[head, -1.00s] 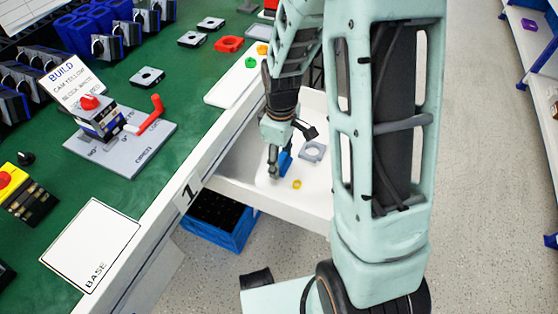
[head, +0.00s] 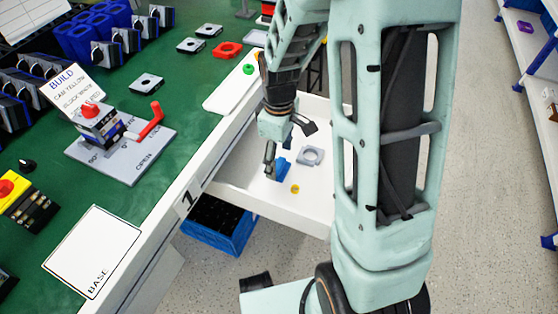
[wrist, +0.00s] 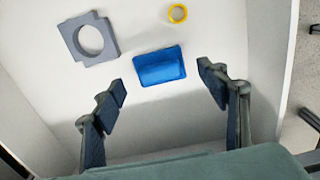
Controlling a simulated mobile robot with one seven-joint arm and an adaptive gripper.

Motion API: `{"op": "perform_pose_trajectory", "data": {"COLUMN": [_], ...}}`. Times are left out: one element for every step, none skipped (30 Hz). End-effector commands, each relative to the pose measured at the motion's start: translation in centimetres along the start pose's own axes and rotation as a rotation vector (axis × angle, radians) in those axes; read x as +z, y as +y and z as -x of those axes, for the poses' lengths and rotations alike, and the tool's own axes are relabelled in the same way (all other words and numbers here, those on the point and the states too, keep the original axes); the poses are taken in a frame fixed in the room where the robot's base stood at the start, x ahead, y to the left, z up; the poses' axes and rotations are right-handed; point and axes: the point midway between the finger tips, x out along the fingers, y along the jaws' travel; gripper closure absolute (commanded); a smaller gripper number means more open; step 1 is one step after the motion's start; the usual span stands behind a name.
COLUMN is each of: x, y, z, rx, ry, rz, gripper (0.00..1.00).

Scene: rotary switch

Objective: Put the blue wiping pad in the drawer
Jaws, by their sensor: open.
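The blue wiping pad (wrist: 160,67) lies on the white floor of the open drawer (head: 255,198). It also shows in the head view (head: 281,166), partly behind my gripper. My gripper (wrist: 165,85) is open and empty above the drawer, with one finger to each side of the pad in the wrist view. The fingers look apart from the pad. In the head view my gripper (head: 269,172) is over the drawer, close to the pad.
In the drawer are a grey square plate with a round hole (wrist: 90,40) and a small yellow ring (wrist: 178,13). The drawer walls stand around them. A blue crate (head: 218,228) sits below. The green bench (head: 150,200) at left holds several switch parts.

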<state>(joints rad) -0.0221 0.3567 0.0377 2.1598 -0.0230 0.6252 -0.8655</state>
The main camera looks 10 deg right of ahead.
Motion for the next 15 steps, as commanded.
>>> {"op": "perform_pose_trajectory", "data": {"x": [-0.1,-0.1,-0.1,-0.1,-0.1,-0.1,-0.1,-0.1,-0.1,-0.1,-0.1,-0.1,-0.1,-0.1,-0.1], "y": [0.1,0.1,0.1,0.1,0.1,0.1,0.1,0.1,0.1,0.1,0.0,0.0,0.1,0.1,0.0], "z": [1.8,2.5,3.4,4.0,4.6,5.4,5.9,6.4,7.0,7.4,7.7,8.1,8.3,8.5,8.7], "rx": [0.003,0.004,0.004,0.004,0.004,0.004,0.003,0.002,0.003,0.002,0.001,0.001,0.001,0.001,0.001], "ry": [0.003,0.004,0.003,0.003,0.003,0.003,0.003,0.002,0.003,0.002,0.001,0.001,0.002,0.002,0.001], "rz": [0.0,0.0,0.0,0.0,0.0,0.0,0.0,0.0,0.0,0.0,0.0,0.0,0.0,0.0,0.0], "gripper": [0.33,0.33,0.33,0.33,0.33,0.33,0.33,0.33,0.33,0.33,0.33,0.33,0.33,0.33,0.33]}}
